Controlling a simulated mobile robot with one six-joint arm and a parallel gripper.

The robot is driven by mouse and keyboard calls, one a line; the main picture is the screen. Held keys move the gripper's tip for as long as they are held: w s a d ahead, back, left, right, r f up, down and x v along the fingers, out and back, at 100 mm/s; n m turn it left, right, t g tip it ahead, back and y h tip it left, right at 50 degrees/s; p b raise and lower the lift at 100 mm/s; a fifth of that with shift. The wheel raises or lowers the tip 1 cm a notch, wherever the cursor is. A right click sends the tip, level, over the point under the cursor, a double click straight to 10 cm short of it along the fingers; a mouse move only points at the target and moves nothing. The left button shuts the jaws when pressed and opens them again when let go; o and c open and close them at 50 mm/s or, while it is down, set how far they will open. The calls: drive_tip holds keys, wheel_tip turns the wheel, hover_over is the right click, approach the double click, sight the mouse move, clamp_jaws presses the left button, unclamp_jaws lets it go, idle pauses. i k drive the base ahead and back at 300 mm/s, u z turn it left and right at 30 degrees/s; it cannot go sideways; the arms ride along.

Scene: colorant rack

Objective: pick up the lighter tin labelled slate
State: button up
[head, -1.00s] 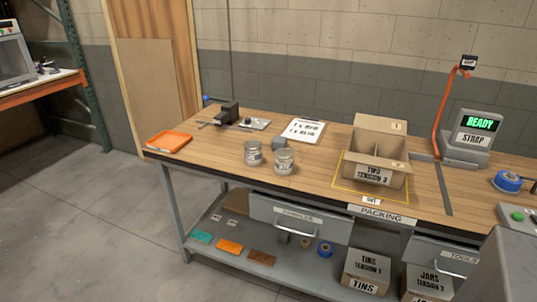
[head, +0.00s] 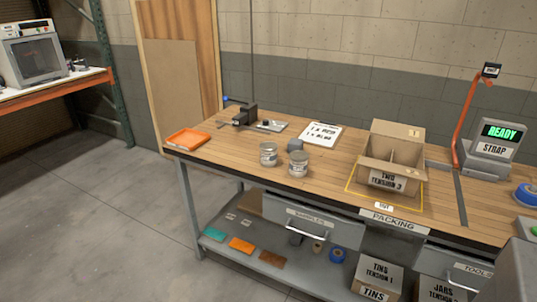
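Two grey metal tins stand upright side by side on the wooden packing bench (head: 235,158). The left tin (head: 268,154) and the right tin (head: 298,163) both have pale labels, too small to read here. I cannot tell which one is labelled slate or which is lighter. They stand slightly apart near the front edge of the bench. My gripper is not in view.
An orange tray (head: 188,141) lies at the bench's left end. A vise-like tool (head: 243,117), a grey block (head: 316,144) and a printed sheet (head: 322,135) are behind the tins. An open divided carton (head: 394,157) stands right. The floor at left is clear.

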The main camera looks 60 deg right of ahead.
sight(267, 149)
drive_tip(key=u, duration=0.05)
drive_tip(key=i, duration=0.9)
